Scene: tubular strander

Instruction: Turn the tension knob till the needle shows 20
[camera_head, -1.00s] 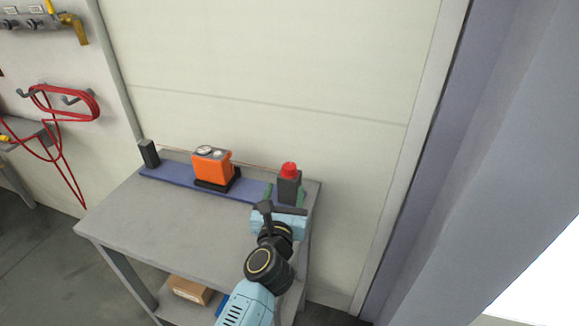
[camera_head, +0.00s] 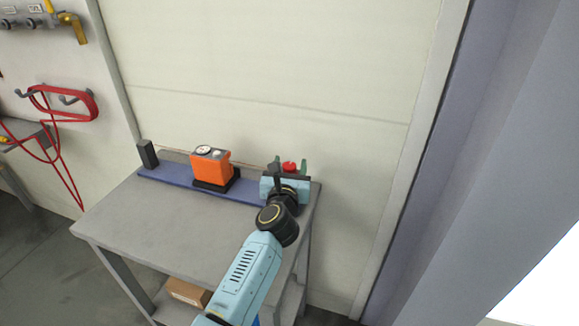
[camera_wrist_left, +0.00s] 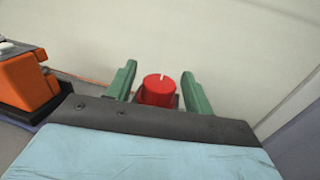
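The red tension knob (camera_head: 289,167) sits on a dark post at the right end of the blue rail. In the left wrist view the red knob (camera_wrist_left: 158,90), with a white mark on top, stands between the two green fingers. My left gripper (camera_head: 290,164) is open around the knob, with a gap visible on each side. The orange gauge box (camera_head: 211,168) stands on the rail to the left; its round dial (camera_head: 204,150) is too small to read the needle. The post under the knob is hidden by my gripper. My right gripper is not in view.
The blue rail (camera_head: 165,174) lies along the back of a grey table (camera_head: 130,215). A black block (camera_head: 148,153) stands at its left end. A pale wall (camera_head: 270,70) rises close behind. The table's front left is clear.

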